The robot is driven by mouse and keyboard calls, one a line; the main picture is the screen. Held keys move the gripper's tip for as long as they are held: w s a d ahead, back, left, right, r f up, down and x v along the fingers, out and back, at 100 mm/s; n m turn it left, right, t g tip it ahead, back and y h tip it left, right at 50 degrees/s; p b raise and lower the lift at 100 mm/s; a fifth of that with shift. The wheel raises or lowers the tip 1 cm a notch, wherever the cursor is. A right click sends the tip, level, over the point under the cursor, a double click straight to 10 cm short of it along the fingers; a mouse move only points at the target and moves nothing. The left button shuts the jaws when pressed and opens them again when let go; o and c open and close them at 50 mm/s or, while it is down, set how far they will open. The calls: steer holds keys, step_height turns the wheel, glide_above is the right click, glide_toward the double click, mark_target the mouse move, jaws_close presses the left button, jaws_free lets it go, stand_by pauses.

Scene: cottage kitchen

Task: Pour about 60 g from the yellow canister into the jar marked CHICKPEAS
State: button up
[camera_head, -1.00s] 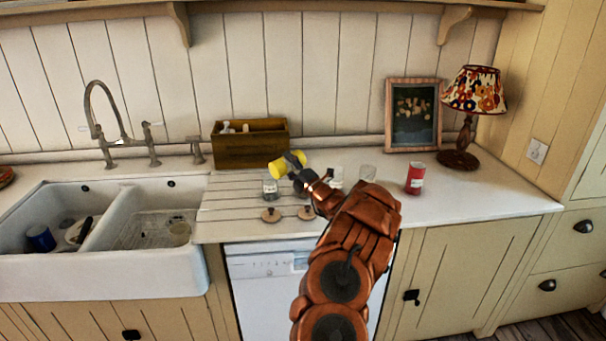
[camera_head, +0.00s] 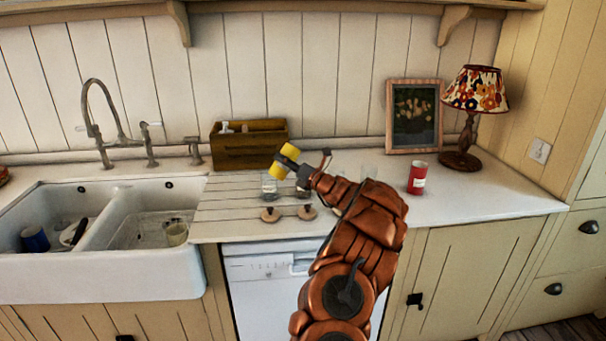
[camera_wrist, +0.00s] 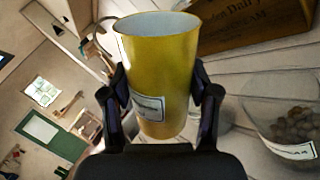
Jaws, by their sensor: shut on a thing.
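My gripper (camera_head: 297,172) is shut on the yellow canister (camera_head: 287,161) and holds it above the counter, tilted. In the wrist view the canister (camera_wrist: 158,65) sits between both fingers, with its pale inside showing at the rim and a white label on its side. What is inside it cannot be seen. A clear glass jar (camera_head: 269,187) stands on the counter just below and left of the canister. A glass jar (camera_wrist: 285,110) with brown round pieces at its bottom shows at the right of the wrist view. Its label is not readable, so I cannot tell which jar is marked CHICKPEAS.
Two round wooden lids (camera_head: 270,214) lie in front of the jar. A wooden box (camera_head: 249,145) stands behind. More glass (camera_head: 369,173) is partly hidden behind my arm. A red can (camera_head: 417,178) and a lamp (camera_head: 466,120) stand at right; the sink (camera_head: 100,260) is at left.

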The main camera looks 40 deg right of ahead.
mark_target(275, 165)
steer(key=shift+a+r+n, duration=0.1)
steer(key=shift+r+n, duration=0.15)
steer(key=shift+n, duration=0.45)
steer(key=a+n+b, duration=0.1)
steer(key=a+r+n+g, duration=0.1)
steer(key=n, duration=0.1)
steer(key=shift+w+r+y+b, duration=0.1)
steer(key=shift+r+y+b, duration=0.05)
steer(key=shift+y+b, duration=0.25)
steer(key=shift+a+f+n+b, duration=0.3)
steer(key=shift+n+b, duration=0.2)
steer(key=shift+n, duration=0.2)
steer(key=shift+w+a+f+n+g+b, duration=0.1)
steer(key=shift+a+f+n+g+b, duration=0.2)
steer(key=shift+n+b, duration=0.4)
steer(key=shift+a+f+n+g+b, duration=0.1)
steer(key=shift+a+n+g+b, duration=0.3)
steer(key=shift+n, duration=0.4)
